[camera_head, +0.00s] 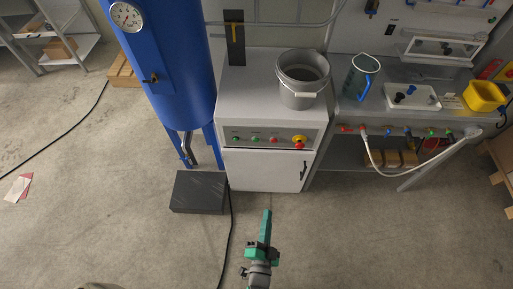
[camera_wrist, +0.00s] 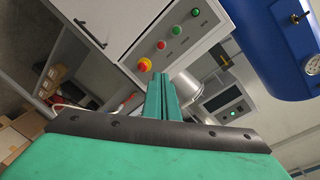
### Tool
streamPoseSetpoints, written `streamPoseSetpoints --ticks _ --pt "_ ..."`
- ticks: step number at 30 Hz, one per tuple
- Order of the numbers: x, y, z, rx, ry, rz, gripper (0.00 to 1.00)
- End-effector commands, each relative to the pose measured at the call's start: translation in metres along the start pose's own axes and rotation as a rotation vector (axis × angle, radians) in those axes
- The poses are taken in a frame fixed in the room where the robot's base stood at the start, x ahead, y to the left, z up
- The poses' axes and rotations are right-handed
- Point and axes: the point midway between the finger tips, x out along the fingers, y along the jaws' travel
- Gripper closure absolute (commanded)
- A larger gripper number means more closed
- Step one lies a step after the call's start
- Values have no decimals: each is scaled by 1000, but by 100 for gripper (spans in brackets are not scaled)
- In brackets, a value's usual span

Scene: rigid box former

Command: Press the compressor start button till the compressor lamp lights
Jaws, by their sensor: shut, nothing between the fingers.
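The control panel (camera_head: 245,145) is on the front of a light grey cabinet. Its row holds two green round parts, the left one (camera_head: 236,135) and the second (camera_head: 255,138), then a red one (camera_head: 275,140) and a red-on-yellow mushroom button (camera_head: 299,143). The wrist view also shows the outer green part (camera_wrist: 195,12), inner green part (camera_wrist: 176,30), red part (camera_wrist: 161,45) and mushroom button (camera_wrist: 145,65). Labels are too small to read, so I cannot tell which is the start button or lamp. My gripper (camera_head: 267,213) is shut and empty, in front of the cabinet, apart from the panel.
A blue tank (camera_head: 170,60) stands left of the cabinet, with a dark block (camera_head: 198,192) on the floor. A grey bucket (camera_head: 303,80) stands on the cabinet. A workbench (camera_head: 350,110) is at right. The wrist view shows a grey box with a lit green spot (camera_wrist: 233,113).

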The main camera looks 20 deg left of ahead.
Motion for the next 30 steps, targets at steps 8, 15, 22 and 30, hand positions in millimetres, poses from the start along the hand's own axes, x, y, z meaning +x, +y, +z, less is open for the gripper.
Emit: streamPoseSetpoints --ticks 8,15,22,30 --pt "109 -7 42 403 -30 -86 100" --pt "163 -22 63 619 -58 -119 100" --pt "172 -24 67 664 -64 -123 100" --pt "173 -25 68 662 -64 -124 100"
